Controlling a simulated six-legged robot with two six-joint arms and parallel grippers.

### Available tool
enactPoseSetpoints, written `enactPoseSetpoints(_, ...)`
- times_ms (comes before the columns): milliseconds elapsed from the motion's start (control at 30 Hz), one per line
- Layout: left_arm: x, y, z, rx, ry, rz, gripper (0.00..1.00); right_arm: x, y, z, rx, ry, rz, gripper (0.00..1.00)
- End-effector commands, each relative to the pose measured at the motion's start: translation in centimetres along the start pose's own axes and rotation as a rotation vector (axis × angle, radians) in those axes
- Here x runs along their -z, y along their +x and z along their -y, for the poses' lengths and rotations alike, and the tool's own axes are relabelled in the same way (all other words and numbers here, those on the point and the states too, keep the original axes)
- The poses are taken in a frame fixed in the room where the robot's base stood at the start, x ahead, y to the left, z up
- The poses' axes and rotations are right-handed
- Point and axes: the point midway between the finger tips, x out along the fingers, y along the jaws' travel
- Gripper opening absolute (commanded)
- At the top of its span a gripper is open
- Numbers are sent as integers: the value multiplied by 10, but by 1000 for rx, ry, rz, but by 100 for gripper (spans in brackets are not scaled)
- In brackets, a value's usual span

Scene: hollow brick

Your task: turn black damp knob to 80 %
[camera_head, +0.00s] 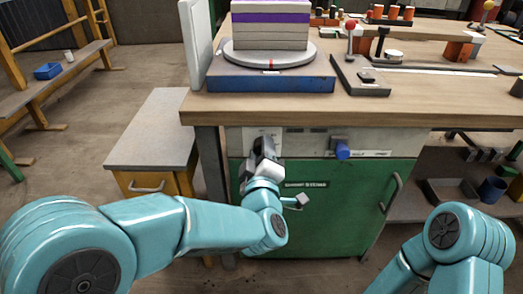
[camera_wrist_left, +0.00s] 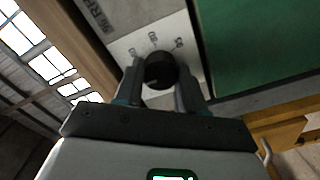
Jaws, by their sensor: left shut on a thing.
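The black damp knob (camera_wrist_left: 158,71) sits on a pale panel with printed marks in the left wrist view. My left gripper (camera_wrist_left: 160,88) is shut on it, with one finger on each side. In the head view my left gripper (camera_head: 264,150) reaches the left part of the control panel (camera_head: 308,142) below the worktop and hides the knob there. The knob's exact setting cannot be read. My right arm shows at the lower right of the head view, but its gripper is out of view.
A blue knob (camera_head: 342,150) sits farther right on the same panel. The green cabinet door (camera_head: 335,215) with a handle is below. The wooden worktop (camera_head: 400,108) overhangs the panel. A drawer unit (camera_head: 155,140) stands to the left.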

Motion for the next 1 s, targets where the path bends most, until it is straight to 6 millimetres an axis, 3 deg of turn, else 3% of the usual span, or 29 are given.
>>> enactPoseSetpoints(467, 1, 2, -1, 0, 107, 0, 9, -3, -6, 2, 0, 2, 11, 0)
enactPoseSetpoints(1000, 2, 3, -2, 1, 590, 0, 9, -13, -28, 11, -1, 2, 45, 0)
